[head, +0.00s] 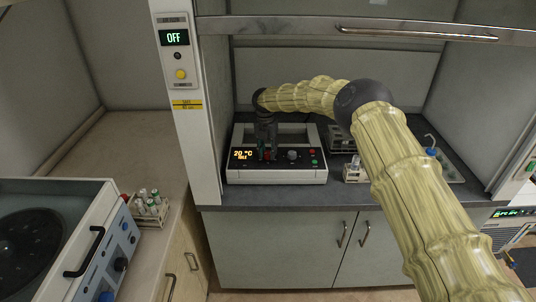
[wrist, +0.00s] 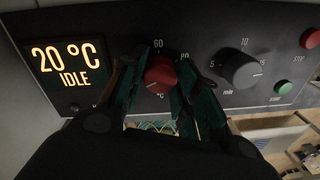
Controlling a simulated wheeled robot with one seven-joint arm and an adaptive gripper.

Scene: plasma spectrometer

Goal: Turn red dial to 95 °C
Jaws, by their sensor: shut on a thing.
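The red dial (wrist: 160,75) is on the dark front panel of a white heating device (head: 277,177) in the fume hood. A printed scale with 60 and 80 surrounds the dial in the wrist view. The display (wrist: 67,63) reads 20 °C and IDLE; it also shows in the head view (head: 243,154). My gripper (wrist: 160,88) has its green-padded fingers on the left and right sides of the red dial and is shut on it. In the head view my gripper (head: 267,150) hangs down at the panel and mostly hides the dial.
A grey knob (wrist: 241,70) marked min, a red STOP button (wrist: 311,38) and a green START button (wrist: 283,87) are to the right. Small vial racks (head: 354,170) stand right of the device. The raised hood sash (head: 400,32) spans above my arm.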

